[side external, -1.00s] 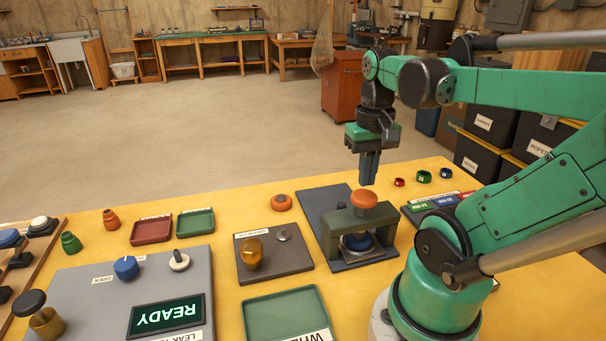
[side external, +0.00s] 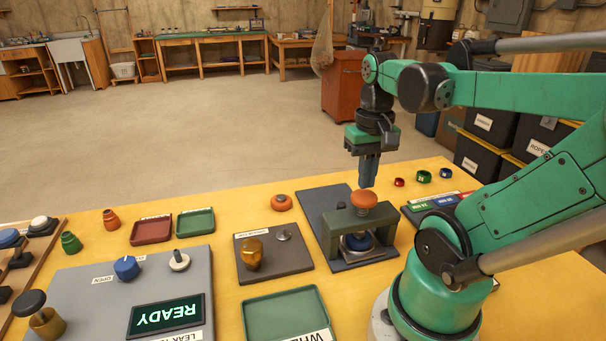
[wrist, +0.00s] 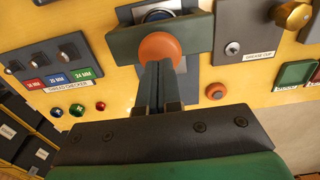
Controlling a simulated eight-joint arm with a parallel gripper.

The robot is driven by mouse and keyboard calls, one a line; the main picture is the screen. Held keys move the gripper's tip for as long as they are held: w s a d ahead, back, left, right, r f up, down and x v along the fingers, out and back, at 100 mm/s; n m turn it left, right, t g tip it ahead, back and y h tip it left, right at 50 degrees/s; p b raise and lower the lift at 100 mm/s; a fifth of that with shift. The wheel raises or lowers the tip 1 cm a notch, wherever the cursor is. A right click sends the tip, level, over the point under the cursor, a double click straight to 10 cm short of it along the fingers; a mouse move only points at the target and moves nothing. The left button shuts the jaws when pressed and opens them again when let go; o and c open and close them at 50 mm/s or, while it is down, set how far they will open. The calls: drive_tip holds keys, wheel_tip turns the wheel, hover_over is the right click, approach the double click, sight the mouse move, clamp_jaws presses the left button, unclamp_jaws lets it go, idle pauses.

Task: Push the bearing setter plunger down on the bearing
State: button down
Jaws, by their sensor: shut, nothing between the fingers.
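The bearing setter (side external: 330,232) is a grey-green bridge on a dark base plate. Its plunger has an orange round knob (side external: 364,199) standing above the bridge. A blue round part with a pale ring (side external: 358,241) sits under the bridge; the bearing itself is too small to make out. My gripper (side external: 369,186) is shut and empty, pointing down, with its fingertips close to the knob on its far side. In the wrist view the fingertips (wrist: 158,66) overlap the edge of the orange knob (wrist: 160,45); I cannot tell whether they touch.
A board with a brass knob (side external: 252,256) lies left of the setter, and an orange ring (side external: 281,202) behind it. A green tray (side external: 290,326) is in front. A labelled size block (side external: 440,207) and small coloured rings (side external: 424,177) are to the right.

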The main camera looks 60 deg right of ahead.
sight(364, 195)
drive_tip(key=shift+f, duration=1.55)
drive_tip(key=shift+r, duration=3.3)
drive_tip(key=w+a+f+n+t, duration=0.3)
drive_tip(key=w+a+n+t, duration=0.4)
drive_tip(key=w+a+n, duration=0.2)
drive_tip(key=w+a, duration=0.2)
drive_tip(key=a, duration=0.2)
drive_tip(key=shift+w+a+f, duration=0.25)
drive_tip(key=shift+a+f, duration=0.05)
drive_tip(key=shift+f, duration=0.1)
